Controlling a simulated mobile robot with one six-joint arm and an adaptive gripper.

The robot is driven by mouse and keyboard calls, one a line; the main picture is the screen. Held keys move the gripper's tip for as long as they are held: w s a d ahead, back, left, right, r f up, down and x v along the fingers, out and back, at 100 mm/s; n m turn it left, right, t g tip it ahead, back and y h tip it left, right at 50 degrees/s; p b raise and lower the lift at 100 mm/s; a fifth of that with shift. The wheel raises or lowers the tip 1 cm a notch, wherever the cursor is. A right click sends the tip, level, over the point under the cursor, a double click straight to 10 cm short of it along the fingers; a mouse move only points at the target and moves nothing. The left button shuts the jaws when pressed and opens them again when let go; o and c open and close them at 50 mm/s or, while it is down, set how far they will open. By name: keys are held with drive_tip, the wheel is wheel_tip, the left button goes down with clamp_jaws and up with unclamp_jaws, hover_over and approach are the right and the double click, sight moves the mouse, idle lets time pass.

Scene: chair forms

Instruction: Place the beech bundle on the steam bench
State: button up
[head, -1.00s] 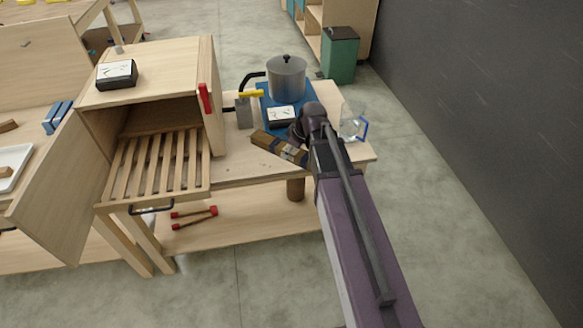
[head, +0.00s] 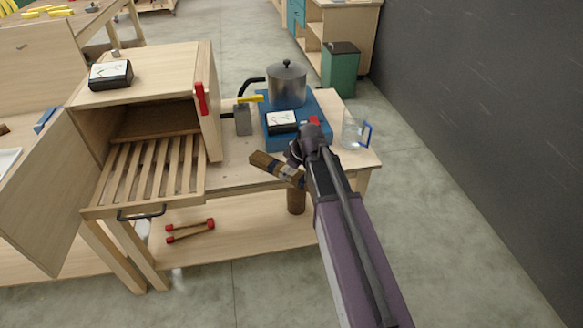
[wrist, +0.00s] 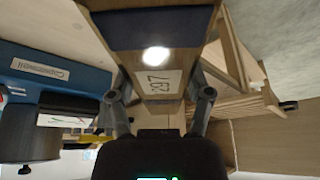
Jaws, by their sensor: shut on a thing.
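The beech bundle (head: 265,163) is a brown wooden bundle with a dark blue band. My gripper (head: 298,165) is shut on its right part. It slants down to the right over the front part of the steam bench (head: 229,174); I cannot tell its height above the top. In the wrist view the bundle (wrist: 170,60) lies between the two fingers (wrist: 160,108), with a blue band and a pale label reading 297. My arm hides part of the bench's right side.
The steam box (head: 155,65) stands open at left with a slatted rack (head: 150,170) pulled out. A blue burner (head: 310,104) carries a steel pot (head: 287,84). A clear jug (head: 352,131) stands at right.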

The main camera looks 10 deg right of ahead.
drive_tip(key=shift+w, duration=0.15)
drive_tip(key=w+f+b, duration=0.1)
drive_tip(key=w, duration=0.2)
drive_tip(key=w+f+b, duration=0.2)
drive_tip(key=w, duration=0.1)
drive_tip(key=w+f+b, duration=0.2)
drive_tip(key=w, duration=0.1)
drive_tip(key=shift+w+f, duration=0.1)
drive_tip(key=shift+w, duration=0.3)
drive_tip(key=w+f+b, duration=0.2)
drive_tip(key=w, duration=0.1)
drive_tip(key=shift+w+f+b, duration=0.4)
drive_tip(key=shift+w+b, duration=0.1)
drive_tip(key=shift+f, duration=0.15)
drive_tip(key=o, duration=1.3)
